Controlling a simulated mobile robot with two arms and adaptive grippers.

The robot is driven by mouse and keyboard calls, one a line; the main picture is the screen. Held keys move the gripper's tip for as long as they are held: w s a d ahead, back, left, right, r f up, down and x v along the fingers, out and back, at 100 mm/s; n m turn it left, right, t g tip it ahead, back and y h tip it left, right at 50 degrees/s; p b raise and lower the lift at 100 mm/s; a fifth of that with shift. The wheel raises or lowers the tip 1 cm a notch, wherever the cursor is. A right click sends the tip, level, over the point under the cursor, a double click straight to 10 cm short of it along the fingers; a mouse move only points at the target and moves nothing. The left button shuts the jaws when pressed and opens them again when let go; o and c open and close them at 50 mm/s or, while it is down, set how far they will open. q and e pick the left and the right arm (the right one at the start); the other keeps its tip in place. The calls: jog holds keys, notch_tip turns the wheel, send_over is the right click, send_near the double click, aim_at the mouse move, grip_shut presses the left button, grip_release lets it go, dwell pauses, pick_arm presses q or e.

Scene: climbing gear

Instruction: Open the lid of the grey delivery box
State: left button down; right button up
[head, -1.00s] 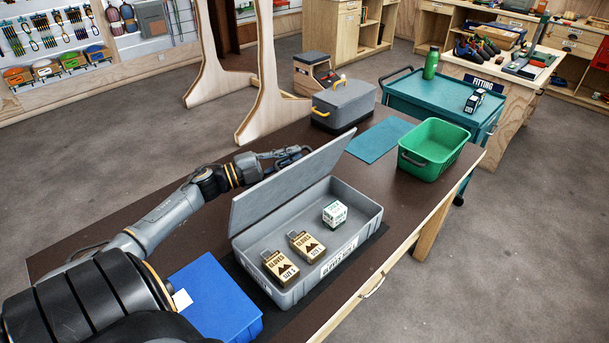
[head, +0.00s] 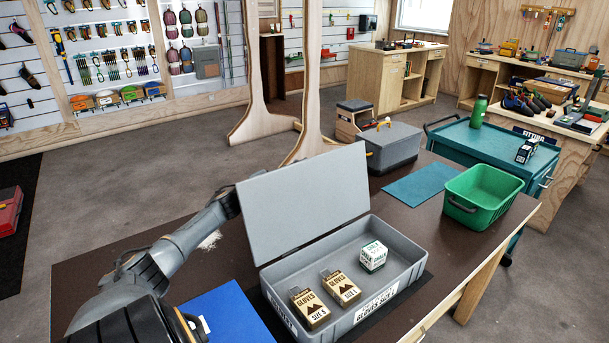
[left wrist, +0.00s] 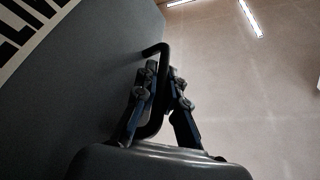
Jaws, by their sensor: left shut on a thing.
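The grey delivery box (head: 392,291) stands on the dark table, its lid (head: 305,200) raised steeply at the back left edge. Inside lie two brown glove boxes (head: 326,299) and a white-and-green carton (head: 373,256). My left arm reaches behind the lid, which hides the gripper in the head view. In the left wrist view my left gripper (left wrist: 163,80) is shut on the black handle (left wrist: 162,50) of the lid, beside the lid's printed face (left wrist: 75,95). My right gripper is in neither view.
A teal cart (head: 465,140) stands beyond the table. The table's front right strip is clear.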

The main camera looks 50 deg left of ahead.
pick_arm(q)
jog(key=shift+f, duration=0.25)
jog(key=c, duration=1.7)
grip_release()
jog(key=shift+a, duration=0.1)
jog(key=v, duration=1.2)
